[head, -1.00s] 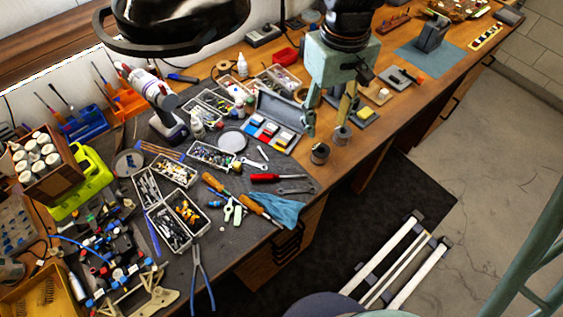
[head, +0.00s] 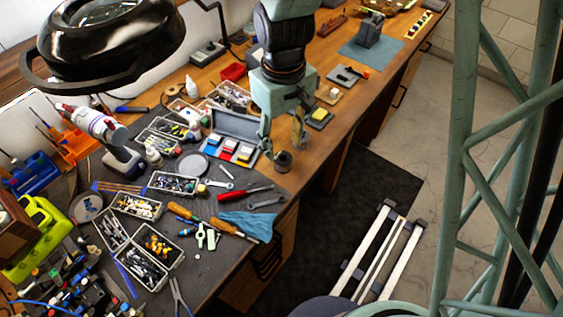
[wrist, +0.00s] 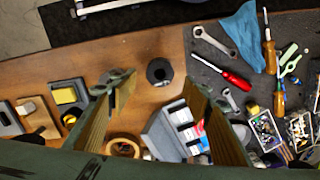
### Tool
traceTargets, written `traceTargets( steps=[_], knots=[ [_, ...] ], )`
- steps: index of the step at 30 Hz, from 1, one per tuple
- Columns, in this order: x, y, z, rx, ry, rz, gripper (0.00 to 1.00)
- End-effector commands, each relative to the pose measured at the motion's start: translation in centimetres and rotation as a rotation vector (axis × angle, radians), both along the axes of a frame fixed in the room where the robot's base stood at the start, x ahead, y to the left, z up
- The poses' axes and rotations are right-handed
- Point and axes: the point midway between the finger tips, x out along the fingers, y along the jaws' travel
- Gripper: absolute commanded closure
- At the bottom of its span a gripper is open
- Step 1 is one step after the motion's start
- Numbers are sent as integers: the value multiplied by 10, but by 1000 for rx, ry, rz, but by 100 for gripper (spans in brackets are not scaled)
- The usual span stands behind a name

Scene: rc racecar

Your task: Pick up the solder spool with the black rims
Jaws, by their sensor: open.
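The solder spool with dark rims (head: 283,162) stands on the wooden bench near its front edge. In the wrist view the spool (wrist: 159,72) shows end-on as a dark ring with a dark hole, in the gap between my fingers. My gripper (head: 282,143) is open and empty, pointing down with a finger to each side of the spool. In the wrist view my gripper (wrist: 156,82) has its fingers wide apart, and neither visibly touches the spool. The exact height of the fingertips over the bench is hard to tell.
A grey case with coloured boxes (head: 232,150) lies left of the spool. A red screwdriver (head: 245,192) and a blue cloth (head: 247,226) lie nearer the front. A tan tape roll (wrist: 123,147) and a yellow block (wrist: 66,96) are nearby. Bare wood surrounds the spool.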

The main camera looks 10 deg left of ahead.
Motion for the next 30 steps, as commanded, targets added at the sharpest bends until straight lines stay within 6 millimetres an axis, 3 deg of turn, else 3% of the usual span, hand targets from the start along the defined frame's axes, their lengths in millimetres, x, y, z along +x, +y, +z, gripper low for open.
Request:
traceTargets(
  steps=[9, 30],
  knots=[
    [0, 0, -26, 0, 0, 0, 55],
    [0, -1, -37, 0, 0, -1, 55]
  ],
)
